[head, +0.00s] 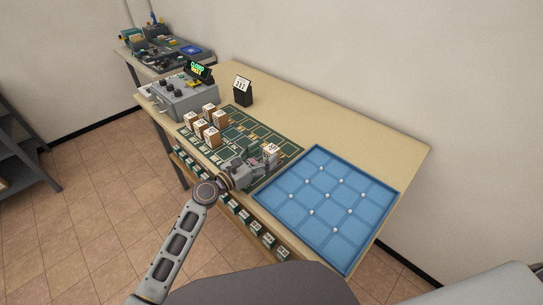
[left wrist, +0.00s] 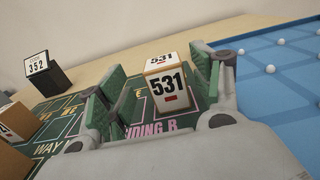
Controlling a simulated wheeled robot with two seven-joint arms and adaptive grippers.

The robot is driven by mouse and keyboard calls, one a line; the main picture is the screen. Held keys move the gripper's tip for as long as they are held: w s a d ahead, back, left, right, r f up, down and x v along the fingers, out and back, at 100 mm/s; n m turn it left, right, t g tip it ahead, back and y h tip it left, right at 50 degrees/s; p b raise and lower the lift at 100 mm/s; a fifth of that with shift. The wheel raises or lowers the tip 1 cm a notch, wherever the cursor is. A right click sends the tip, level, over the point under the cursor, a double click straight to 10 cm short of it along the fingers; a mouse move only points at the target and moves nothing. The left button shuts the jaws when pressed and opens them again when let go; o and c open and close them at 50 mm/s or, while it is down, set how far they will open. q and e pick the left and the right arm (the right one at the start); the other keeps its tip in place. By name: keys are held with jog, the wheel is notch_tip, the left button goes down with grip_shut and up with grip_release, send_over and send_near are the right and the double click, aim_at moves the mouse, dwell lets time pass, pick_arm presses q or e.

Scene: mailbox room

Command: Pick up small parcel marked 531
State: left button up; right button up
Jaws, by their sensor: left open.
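The small parcel marked 531 (left wrist: 167,88) stands on the green mat (left wrist: 62,119) in the left wrist view, a tan box with white labels on its front and top. In the head view the parcel (head: 271,150) is at the right part of the mat, just past my left gripper. My left gripper (head: 260,165) is open, its green-padded fingers (left wrist: 158,84) on either side of the parcel in the wrist picture. The right finger overlaps the parcel's right edge. I cannot tell whether either finger touches it. My right gripper is not in view.
Several other small parcels (head: 209,131) stand on the mat's left part. A blue grid tray (head: 327,204) with white balls lies at the table's right end. A black holder with card 352 (left wrist: 40,72) stands behind the mat. A grey machine (head: 183,98) is at left.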

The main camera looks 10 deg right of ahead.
aim_at(267, 155)
pick_arm(q)
jog(key=x, duration=0.3)
jog(key=shift+s+d+f, duration=0.1)
jog(key=shift+s+f, duration=0.1)
jog(key=shift+w+d, duration=0.3)
jog(key=shift+d, duration=0.15)
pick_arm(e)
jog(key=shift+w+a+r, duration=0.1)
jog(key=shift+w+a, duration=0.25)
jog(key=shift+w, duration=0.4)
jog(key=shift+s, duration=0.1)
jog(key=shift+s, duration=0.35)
pick_arm(q)
jog(key=c, duration=1.1)
jog(key=shift+c, duration=0.3)
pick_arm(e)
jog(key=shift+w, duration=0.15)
